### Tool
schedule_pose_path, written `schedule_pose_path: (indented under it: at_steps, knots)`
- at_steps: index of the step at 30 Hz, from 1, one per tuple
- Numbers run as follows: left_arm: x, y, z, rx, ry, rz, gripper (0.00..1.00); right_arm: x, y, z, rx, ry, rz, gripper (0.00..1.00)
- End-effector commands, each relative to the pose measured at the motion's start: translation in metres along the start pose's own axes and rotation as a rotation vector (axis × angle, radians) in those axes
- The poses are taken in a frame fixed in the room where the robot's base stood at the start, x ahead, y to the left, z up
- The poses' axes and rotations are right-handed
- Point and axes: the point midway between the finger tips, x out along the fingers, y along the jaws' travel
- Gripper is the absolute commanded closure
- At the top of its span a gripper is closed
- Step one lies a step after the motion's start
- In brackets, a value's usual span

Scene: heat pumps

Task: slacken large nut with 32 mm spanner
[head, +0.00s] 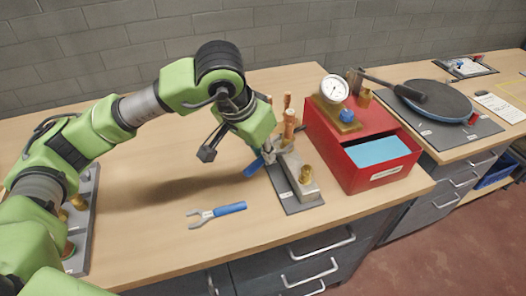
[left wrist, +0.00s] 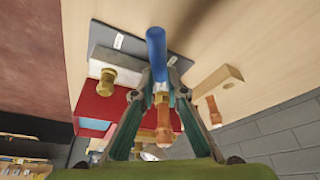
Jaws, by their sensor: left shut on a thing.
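My left gripper (head: 264,156) is shut on a blue-handled spanner (head: 254,167) beside the fitting block. In the left wrist view, the blue handle (left wrist: 155,50) sticks out between the fingertips (left wrist: 158,80). The spanner's jaw is mostly hidden, so I cannot tell whether it is around a nut. A copper pipe (head: 289,125) stands upright close to the gripper. A brass nut (head: 306,174) sits at the near end of the block, and it also shows in the left wrist view (left wrist: 118,78). Another blue-handled open-ended spanner (head: 230,209) lies on the table. My right gripper is out of view.
A red box (head: 350,170) with a blue-lined drawer stands right of the block, with a dial gauge (head: 334,89) on it. A round dark disc (head: 435,98) lies farther right. A grey plate with brass fittings is at the left. The tabletop (head: 150,235) in front is mostly clear.

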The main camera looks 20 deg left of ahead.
Motion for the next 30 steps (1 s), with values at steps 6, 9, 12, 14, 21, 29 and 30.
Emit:
schedule_pose_path:
  at_steps: [6,9,12,14,21,29,30]
  knots:
    - [0.0,0.0,-0.001,0.0,0.001,0.0,1.0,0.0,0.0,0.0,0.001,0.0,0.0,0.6]
    - [0.001,0.0,-0.002,-0.001,0.002,0.0,1.0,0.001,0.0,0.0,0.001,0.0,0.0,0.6]
    - [0.002,0.0,-0.005,0.0,0.002,0.0,1.0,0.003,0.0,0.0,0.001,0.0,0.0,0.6]
    - [0.002,0.0,-0.007,0.0,0.002,0.0,1.0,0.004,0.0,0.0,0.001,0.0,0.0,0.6]
    - [0.005,0.0,-0.013,0.0,0.001,0.001,1.0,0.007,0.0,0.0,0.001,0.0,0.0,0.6]
    - [0.004,0.0,-0.014,0.001,0.001,0.0,1.0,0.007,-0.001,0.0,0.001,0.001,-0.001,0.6]
    - [0.004,0.0,-0.014,0.0,0.001,0.0,1.0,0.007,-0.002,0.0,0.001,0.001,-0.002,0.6]
